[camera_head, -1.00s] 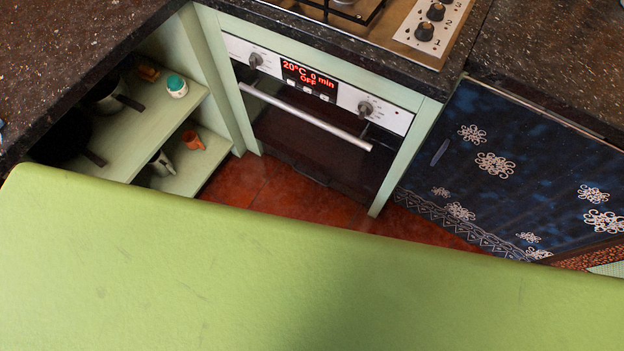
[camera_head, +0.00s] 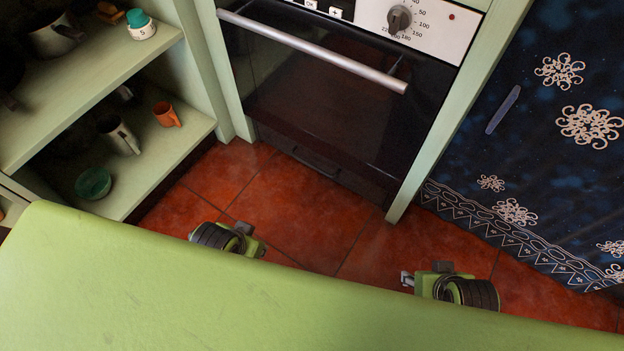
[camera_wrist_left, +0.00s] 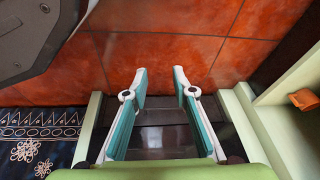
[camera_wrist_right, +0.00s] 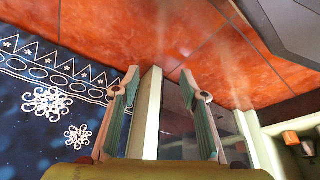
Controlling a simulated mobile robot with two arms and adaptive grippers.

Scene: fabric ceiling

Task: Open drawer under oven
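The drawer under the oven (camera_head: 318,168) is a low dark panel with a thin curved dark handle, just above the red floor in the head view. The oven door (camera_head: 325,90) above it is shut. In the left wrist view my left gripper (camera_wrist_left: 160,72) is open and empty, its teal-padded fingers apart before dark glossy panels. In the right wrist view my right gripper (camera_wrist_right: 160,74) is open and empty, its fingers on either side of a pale green post (camera_wrist_right: 147,115) in the picture; I cannot tell the depth. No finger visibly touches the drawer handle.
Open shelves (camera_head: 150,165) with cups and a green bowl stand at the left. A dark blue flowered curtain (camera_head: 540,130) hangs at the right. A strip of red tiled floor (camera_head: 300,215) lies bare before the oven. A large light green surface (camera_head: 200,300) fills the bottom of the head view.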

